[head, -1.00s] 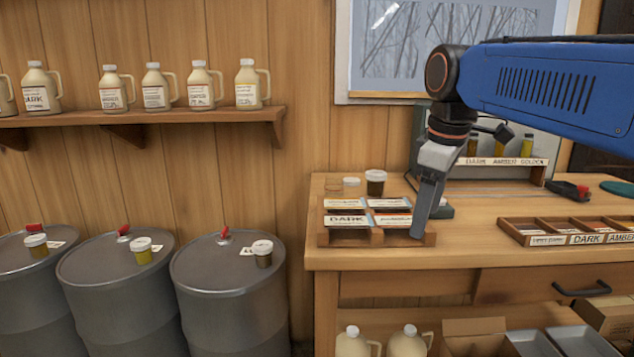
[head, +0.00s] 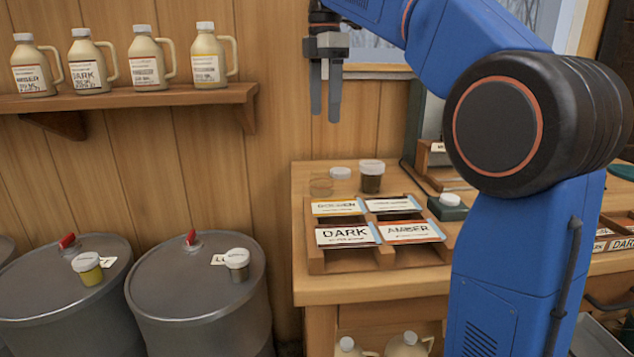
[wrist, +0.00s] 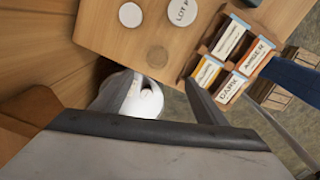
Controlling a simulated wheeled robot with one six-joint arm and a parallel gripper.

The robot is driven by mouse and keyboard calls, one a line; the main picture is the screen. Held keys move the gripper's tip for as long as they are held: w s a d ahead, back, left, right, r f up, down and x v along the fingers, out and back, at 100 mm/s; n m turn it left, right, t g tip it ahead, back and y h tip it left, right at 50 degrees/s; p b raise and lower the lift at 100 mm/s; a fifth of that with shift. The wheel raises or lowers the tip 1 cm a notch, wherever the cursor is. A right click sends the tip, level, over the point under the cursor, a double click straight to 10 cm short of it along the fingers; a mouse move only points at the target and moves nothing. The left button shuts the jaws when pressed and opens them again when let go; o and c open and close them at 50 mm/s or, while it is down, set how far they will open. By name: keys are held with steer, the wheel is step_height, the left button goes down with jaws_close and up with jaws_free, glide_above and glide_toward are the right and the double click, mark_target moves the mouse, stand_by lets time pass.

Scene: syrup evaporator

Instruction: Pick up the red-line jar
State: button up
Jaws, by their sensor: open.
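No red line can be made out on any jar. A dark-filled jar (head: 371,178) with a white lid stands upright at the back of the bench. Beside it are a clear, empty-looking glass jar (head: 321,186) and a white lid (head: 340,173). In the wrist view, a lid marked LOT (wrist: 183,11) and the round glass (wrist: 157,56) show beyond the fingers. Two more lidded jars, one yellowish (head: 88,270) and one dark (head: 237,266), stand on the drums. My gripper (head: 325,110) is open and empty, pointing down, high above the back of the bench, apart from every jar.
A wooden card rack (head: 318,262) with DARK and AMBER labels sits in front of the jars. Grey drums (head: 198,300) stand left of the bench. A wall shelf (head: 130,97) of jugs is at upper left. My arm hides the bench's right part.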

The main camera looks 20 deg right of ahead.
glide_above(321, 170)
steer(key=s, duration=0.3)
step_height(321, 170, down, 10)
steer(key=f, duration=0.1)
steer(key=shift+w+a+f, duration=0.15)
steer(key=shift+w+f, duration=0.05)
steer(key=shift+f, duration=1.1)
steer(key=shift+w+a+f, duration=0.15)
steer(key=shift+f, duration=1.1)
steer(key=c, duration=1.1)
